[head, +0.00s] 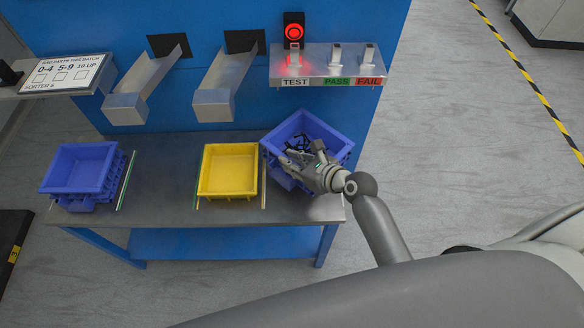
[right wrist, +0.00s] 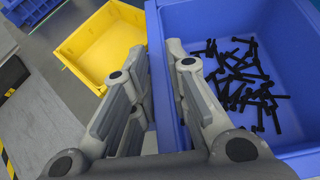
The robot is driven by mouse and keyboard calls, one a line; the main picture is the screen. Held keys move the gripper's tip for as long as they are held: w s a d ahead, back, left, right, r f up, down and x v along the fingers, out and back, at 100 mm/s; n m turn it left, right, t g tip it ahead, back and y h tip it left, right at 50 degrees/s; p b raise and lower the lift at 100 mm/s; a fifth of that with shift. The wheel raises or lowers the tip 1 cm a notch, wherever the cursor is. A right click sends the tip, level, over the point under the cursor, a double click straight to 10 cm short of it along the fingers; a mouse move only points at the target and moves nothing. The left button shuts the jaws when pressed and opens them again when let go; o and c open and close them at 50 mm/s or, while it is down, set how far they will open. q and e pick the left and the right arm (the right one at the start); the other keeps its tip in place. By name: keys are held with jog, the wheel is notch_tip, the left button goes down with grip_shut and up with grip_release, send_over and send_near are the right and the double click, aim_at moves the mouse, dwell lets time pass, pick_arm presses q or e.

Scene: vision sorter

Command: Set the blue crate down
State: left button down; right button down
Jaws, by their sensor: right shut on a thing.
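The blue crate (head: 310,122) at the right end of the bench holds several black bolts and stands askew to the bench edges. It fills the right of the right wrist view (right wrist: 215,22). My right gripper (head: 291,165) is shut on its near-left wall, with the fingers (right wrist: 160,62) on either side of the rim. I cannot tell whether the crate's underside touches the bench. Another blue crate (head: 82,167), empty, sits at the left end, apparently stacked on a similar one. My left gripper is not in view.
An empty yellow crate (head: 228,170) stands mid-bench between thin rails, close left of the held crate. Bare grey bench (head: 160,185) shows left of it. Two metal chutes (head: 213,105) and a shelf (head: 325,78) with TEST, PASS and FAIL labels and a lit red lamp (head: 294,32) are behind.

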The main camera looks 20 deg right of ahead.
jog(key=shift+w+d+f, duration=0.1)
jog(key=shift+w+f, duration=0.3)
jog(key=shift+w, duration=0.05)
jog(key=shift+w+f+b, duration=0.15)
jog(key=shift+f+b, duration=0.25)
jog(key=shift+f, duration=1.2)
jog(key=shift+f, duration=0.15)
jog(key=c, duration=1.4)
grip_release()
jog(key=v, duration=1.2)
jog(key=shift+p, duration=0.35)
